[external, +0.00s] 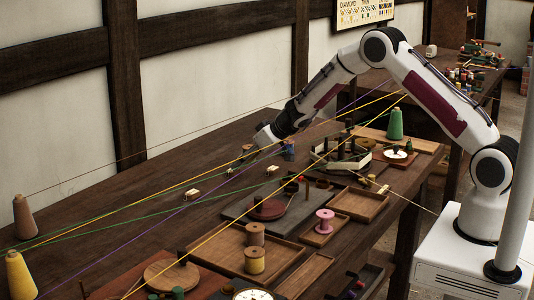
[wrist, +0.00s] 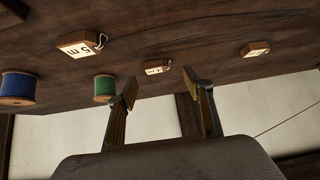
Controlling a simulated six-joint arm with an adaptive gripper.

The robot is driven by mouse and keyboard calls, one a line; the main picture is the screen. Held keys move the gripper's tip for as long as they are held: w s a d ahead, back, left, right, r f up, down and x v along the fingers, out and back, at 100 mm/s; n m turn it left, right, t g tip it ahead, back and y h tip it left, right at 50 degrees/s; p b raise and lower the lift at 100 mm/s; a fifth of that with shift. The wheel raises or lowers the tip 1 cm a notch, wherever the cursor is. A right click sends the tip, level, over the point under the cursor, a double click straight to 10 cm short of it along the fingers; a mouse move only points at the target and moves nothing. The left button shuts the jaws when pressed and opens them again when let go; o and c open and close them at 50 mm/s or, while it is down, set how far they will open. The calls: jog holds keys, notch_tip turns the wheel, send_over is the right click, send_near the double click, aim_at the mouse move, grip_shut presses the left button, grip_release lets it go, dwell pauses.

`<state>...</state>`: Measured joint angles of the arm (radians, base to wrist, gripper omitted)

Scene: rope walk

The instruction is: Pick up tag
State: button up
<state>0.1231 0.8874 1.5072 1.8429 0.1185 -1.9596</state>
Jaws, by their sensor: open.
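Several small wooden tags with pale faces lie on the dark table. In the wrist view, one marked "5 m" (wrist: 80,44) is at the upper left. A smaller tag (wrist: 155,68) shows just beyond and between my fingertips, with a short cord loop; its marking is hard to read. A third tag (wrist: 255,48) is at the right. In the external view, pale tags lie left (external: 191,194) and right (external: 271,170) of my gripper (external: 232,170). My gripper is open and empty low over the table; its fingers (wrist: 166,87) are apart from the tags.
A blue spool (wrist: 18,88) and a green spool (wrist: 105,88) stand at the left in the wrist view. Yellow, green and purple cords cross above the table in the external view. Trays, a pink spool (external: 325,221) and a green cone (external: 395,124) fill the right side.

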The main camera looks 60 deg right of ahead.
aim_at(237, 176)
jog(key=shift+f, duration=0.1)
jog(key=shift+w+d+f, duration=0.15)
jog(key=shift+w+f, duration=0.3)
jog(key=shift+w, duration=0.05)
jog(key=shift+w+d+f, duration=0.15)
jog(key=shift+w+f, duration=0.25)
jog(key=shift+w, duration=0.1)
jog(key=shift+x, duration=1.15)
jog(key=c, duration=0.8)
